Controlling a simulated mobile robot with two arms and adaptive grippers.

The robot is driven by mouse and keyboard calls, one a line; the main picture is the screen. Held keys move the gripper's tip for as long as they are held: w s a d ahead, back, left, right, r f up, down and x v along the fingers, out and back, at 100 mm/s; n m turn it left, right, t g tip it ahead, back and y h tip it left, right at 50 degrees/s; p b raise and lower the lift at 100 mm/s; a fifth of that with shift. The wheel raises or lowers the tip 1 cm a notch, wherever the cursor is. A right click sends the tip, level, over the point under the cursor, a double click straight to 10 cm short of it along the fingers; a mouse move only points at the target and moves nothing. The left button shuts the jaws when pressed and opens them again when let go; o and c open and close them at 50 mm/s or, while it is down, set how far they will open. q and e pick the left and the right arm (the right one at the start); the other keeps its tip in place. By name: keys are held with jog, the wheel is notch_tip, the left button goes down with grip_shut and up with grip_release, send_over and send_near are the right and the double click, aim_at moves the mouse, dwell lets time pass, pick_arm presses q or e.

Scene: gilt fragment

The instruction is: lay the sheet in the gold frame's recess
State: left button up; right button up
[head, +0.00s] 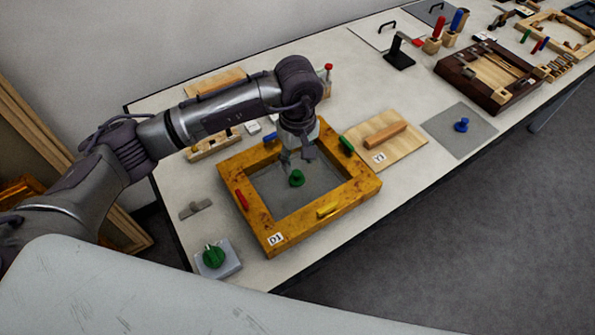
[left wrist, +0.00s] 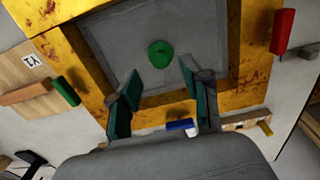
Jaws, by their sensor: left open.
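The gold frame (head: 237,218), labelled D1, lies on the table; it also shows in the left wrist view (left wrist: 84,60). A grey sheet (head: 265,187) with a green knob (head: 297,178) lies inside its opening. In the left wrist view the sheet (left wrist: 120,40) has its visible edges inside the frame's inner edges; whether it sits fully flat is hard to tell. My left gripper (head: 297,163) is over the opening, just by the knob. In the left wrist view its fingers (left wrist: 160,80) are spread and empty, with the knob (left wrist: 160,54) beyond the tips. My right gripper is out of view.
A wooden board (head: 405,148) labelled Y1 and a grey plate with a blue knob (head: 461,125) lie to the right. A green-knobbed block (head: 213,258) stands near the front edge.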

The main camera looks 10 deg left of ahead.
aim_at(298, 174)
pick_arm(q)
notch_tip(298, 174, up, 6)
jog(key=b, duration=0.1)
jog(key=shift+r, duration=0.2)
dwell(0.4)
